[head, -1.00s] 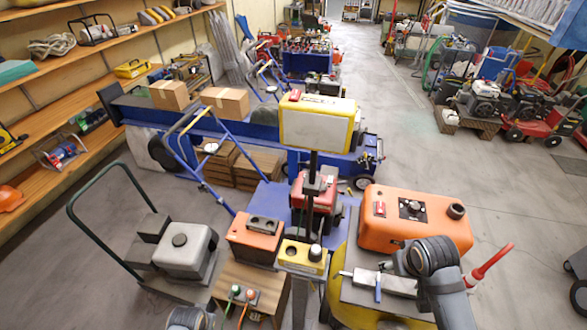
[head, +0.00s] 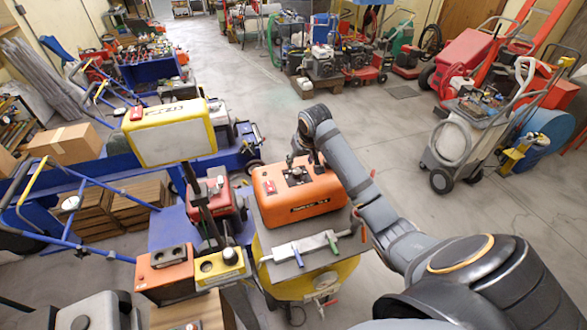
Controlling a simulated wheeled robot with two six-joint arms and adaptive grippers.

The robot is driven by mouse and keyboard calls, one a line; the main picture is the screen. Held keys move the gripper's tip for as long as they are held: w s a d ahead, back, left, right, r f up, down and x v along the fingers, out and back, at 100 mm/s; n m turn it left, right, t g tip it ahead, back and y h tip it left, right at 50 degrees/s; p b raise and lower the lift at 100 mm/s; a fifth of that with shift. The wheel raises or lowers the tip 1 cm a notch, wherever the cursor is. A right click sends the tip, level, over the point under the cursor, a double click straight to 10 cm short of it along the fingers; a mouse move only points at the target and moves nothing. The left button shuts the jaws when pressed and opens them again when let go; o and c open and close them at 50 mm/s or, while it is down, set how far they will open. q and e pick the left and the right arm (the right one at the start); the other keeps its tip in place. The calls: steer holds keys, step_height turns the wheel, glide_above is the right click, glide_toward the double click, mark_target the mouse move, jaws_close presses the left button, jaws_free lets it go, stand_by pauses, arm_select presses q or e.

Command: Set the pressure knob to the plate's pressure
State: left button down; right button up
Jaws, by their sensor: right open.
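An orange box (head: 308,205) stands on a grey-topped yellow cart. A dark panel on its top carries a round knob (head: 295,172), which I take to be the pressure knob. The knob's setting is too small to read. A small red and white label (head: 270,187) sits on the box's left top; I cannot read it or tell whether it is the plate. My right gripper (head: 304,160) is open at the far side of the box top, close behind the knob. Whether it touches anything is unclear. My left gripper is out of view.
A metal bar with blue and green handles (head: 302,246) lies on the cart in front of the box. A yellow-framed panel (head: 172,140) on a dark post stands left. A yellow box (head: 219,268) is below it.

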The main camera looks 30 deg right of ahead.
mark_target(297, 171)
steer(key=p+x, duration=0.1)
steer(key=x, duration=0.5)
steer(key=shift+w+f+p, duration=0.1)
steer(key=shift+w+p, duration=0.1)
steer(key=shift+p, duration=0.1)
steer(key=shift+w+d+f, duration=0.1)
steer(key=shift+w+f, duration=0.1)
steer(key=shift+f, duration=0.4)
steer(key=shift+c, duration=0.5)
jaws_close()
